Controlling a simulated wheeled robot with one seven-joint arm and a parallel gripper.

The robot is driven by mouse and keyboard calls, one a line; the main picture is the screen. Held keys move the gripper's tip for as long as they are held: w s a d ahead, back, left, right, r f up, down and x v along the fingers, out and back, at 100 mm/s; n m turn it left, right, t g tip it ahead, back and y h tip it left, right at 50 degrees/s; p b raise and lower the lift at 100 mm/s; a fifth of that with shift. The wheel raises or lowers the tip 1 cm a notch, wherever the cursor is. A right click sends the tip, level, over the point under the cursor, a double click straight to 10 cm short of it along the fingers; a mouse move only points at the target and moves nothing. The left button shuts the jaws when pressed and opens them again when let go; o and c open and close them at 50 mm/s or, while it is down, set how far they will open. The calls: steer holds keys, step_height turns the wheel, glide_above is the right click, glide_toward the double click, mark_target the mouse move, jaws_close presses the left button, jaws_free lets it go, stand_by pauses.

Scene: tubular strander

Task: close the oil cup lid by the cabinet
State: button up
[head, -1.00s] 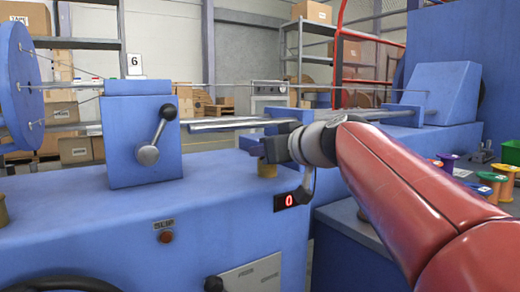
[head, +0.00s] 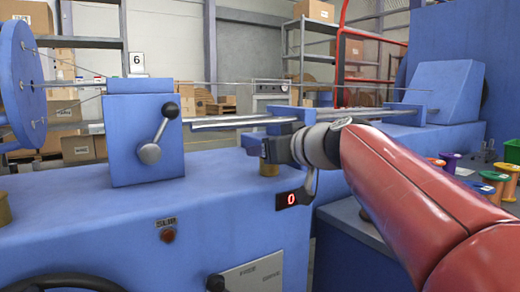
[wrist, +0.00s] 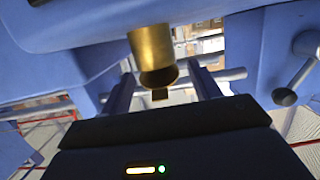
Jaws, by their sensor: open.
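The brass oil cup (head: 268,169) stands on the blue machine's ledge, below and partly behind my gripper (head: 266,148) in the head view. In the wrist view, which looks upside down, the brass oil cup (wrist: 150,48) hangs from the top edge. A rounded brass end with a small dark tab (wrist: 160,94) shows at its mouth; I cannot tell the lid's angle. My gripper (wrist: 160,72) is open, with one finger on each side of the cup's end. The fingers appear apart from the brass, and nothing is held.
A blue block with a black-knobbed lever (head: 160,130) stands left of my gripper. Metal rods (head: 235,121) run behind it. Another brass cup (head: 4,208) is at the left edge. Coloured spools (head: 493,180) stand at right.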

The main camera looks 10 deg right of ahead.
steer(key=v, duration=0.7)
steer(key=shift+s, duration=0.4)
steer(key=shift+d+r, duration=0.1)
steer(key=shift+d, duration=0.05)
